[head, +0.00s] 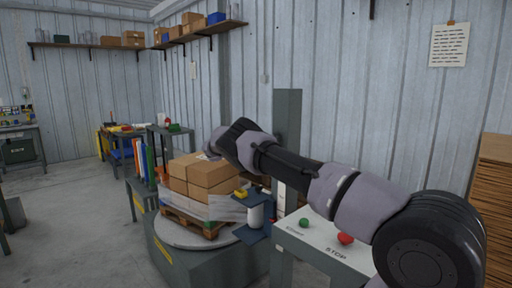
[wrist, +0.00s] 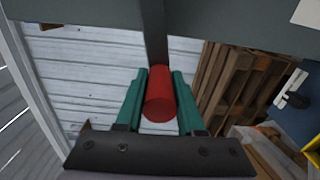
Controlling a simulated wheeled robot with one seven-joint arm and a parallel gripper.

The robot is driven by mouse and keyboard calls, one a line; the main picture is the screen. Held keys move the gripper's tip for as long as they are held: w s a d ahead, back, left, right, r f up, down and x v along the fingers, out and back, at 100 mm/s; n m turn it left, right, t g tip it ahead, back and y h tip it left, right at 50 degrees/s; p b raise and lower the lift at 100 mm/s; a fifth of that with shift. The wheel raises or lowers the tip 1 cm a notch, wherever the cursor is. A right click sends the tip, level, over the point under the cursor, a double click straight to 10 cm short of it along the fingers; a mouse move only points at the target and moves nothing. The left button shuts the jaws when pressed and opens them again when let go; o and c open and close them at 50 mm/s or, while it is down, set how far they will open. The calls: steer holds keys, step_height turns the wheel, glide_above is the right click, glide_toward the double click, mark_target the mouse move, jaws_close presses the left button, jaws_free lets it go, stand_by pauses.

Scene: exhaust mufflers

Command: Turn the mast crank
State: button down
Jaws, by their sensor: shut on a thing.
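In the wrist view, a red cylindrical grip (wrist: 159,98) sits between the two green fingers of my gripper (wrist: 158,82), which is shut on it. A dark grey bar (wrist: 153,35) runs from the grip toward a wide grey beam (wrist: 225,32) across the top, which looks like the mast. In the head view, the grey mast (head: 288,110) stands upright behind my arm. My arm reaches across from the lower right, and my gripper and the crank are hidden there.
Cartons (head: 213,174) on a wooden pallet (head: 194,223) stand on a round turntable (head: 168,232). A film roll (head: 256,216) sits on a carriage beside them. A control box with a green button (head: 304,222) and a red button (head: 345,239) is below my arm. Floor at left is clear.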

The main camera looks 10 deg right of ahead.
steer(key=shift+w+a+r+m, duration=0.1)
steer(key=shift+a+r+m, duration=0.05)
steer(key=shift+r+m, duration=0.45)
steer(key=shift+r, duration=0.5)
steer(key=c, duration=0.5)
jaws_free()
steer(key=shift+r, duration=0.1)
steer(key=v, duration=1)
steer(key=shift+s+a, duration=0.25)
